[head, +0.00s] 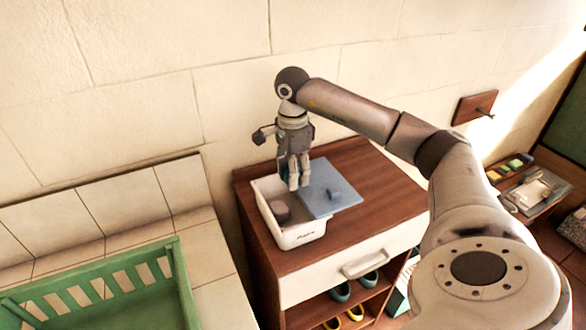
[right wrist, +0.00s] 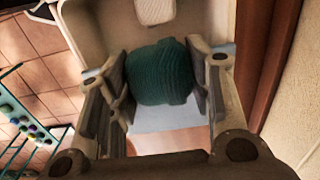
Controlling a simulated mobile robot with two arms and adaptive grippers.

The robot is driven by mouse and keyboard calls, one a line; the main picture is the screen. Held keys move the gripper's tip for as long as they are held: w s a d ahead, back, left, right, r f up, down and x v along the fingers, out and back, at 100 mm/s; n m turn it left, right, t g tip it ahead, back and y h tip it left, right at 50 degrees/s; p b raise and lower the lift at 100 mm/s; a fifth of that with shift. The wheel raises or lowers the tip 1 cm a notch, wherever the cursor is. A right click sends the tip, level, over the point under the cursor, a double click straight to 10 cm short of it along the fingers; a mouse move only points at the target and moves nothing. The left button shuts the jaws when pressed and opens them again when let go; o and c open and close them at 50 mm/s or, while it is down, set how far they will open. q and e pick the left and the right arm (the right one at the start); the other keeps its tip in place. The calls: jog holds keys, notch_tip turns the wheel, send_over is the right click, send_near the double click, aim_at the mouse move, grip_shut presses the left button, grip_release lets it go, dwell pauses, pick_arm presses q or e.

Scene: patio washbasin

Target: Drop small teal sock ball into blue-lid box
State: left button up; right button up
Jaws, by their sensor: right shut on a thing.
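My right gripper (head: 297,184) is above the white box (head: 299,236) on the wooden cabinet, over the edge between its opening and its lid. In the right wrist view its fingers are shut on the teal sock ball (right wrist: 162,75), a ribbed, rounded bundle. In the head view the ball is mostly hidden by the gripper. The blue lid (head: 340,186) lies to the right, leaving the left part of the box open. A dark rounded thing (head: 281,210) sits inside the box. My left gripper is not in view.
The wooden cabinet top (head: 375,185) is clear to the right of the lid. Below are a white drawer (head: 340,275) and a shelf with shoes (head: 340,292). A green slatted crate (head: 110,270) stands at the lower left. The stone wall is close behind.

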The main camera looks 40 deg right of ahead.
jog(key=o, duration=1)
notch_tip(320, 180, up, 12)
dwell(0.3)
jog(key=shift+f, duration=0.1)
dwell(0.4)
